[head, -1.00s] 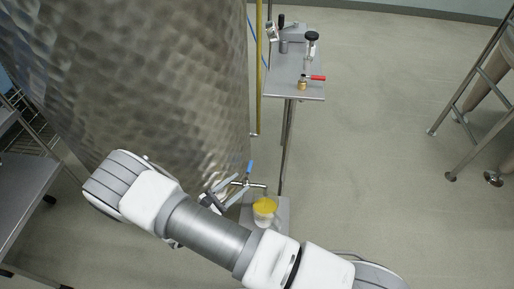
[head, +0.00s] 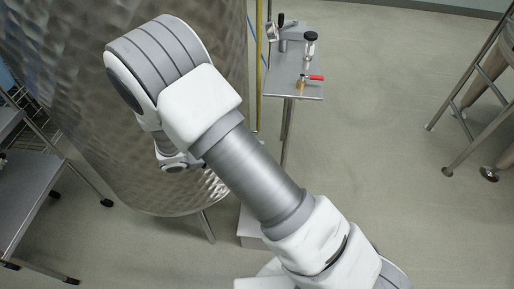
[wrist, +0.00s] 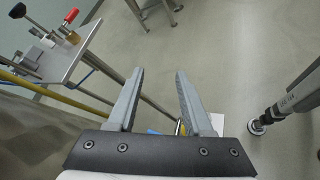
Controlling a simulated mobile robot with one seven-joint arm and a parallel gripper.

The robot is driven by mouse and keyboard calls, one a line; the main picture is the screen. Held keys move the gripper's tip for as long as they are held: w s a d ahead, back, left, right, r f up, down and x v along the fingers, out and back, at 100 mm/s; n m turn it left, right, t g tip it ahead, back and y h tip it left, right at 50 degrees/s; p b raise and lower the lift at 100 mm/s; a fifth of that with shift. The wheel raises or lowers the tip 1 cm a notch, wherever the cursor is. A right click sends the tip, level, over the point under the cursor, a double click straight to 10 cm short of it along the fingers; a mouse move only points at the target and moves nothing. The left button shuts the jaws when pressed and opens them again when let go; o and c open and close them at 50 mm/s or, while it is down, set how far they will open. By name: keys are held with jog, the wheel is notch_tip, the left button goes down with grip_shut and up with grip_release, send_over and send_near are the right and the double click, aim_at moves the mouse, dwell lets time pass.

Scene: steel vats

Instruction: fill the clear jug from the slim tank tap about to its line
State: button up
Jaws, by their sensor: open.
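My gripper (wrist: 160,72) is open in the wrist view, with nothing between its fingertips. In the head view my arm covers the tap and most of the jug's place, and the fingers cannot be made out. The large dimpled steel tank (head: 85,110) stands on the left in the head view. A corner of the pale stand (head: 249,226) shows beside my arm. In the wrist view a small blue piece (wrist: 154,132), perhaps the tap lever, shows low between the fingers. A yellow sliver beside the right finger may be the jug's contents. The jug's line and level are hidden.
A steel side table (head: 285,84) bears several fittings, including a red-handled valve (head: 311,78). A yellow upright hose or pipe (head: 259,65) runs beside the tank. A shelf rack (head: 35,195) is at left, a legged vessel at right. The floor between is clear.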

jog(key=shift+d+r, duration=0.15)
jog(key=shift+r, duration=0.25)
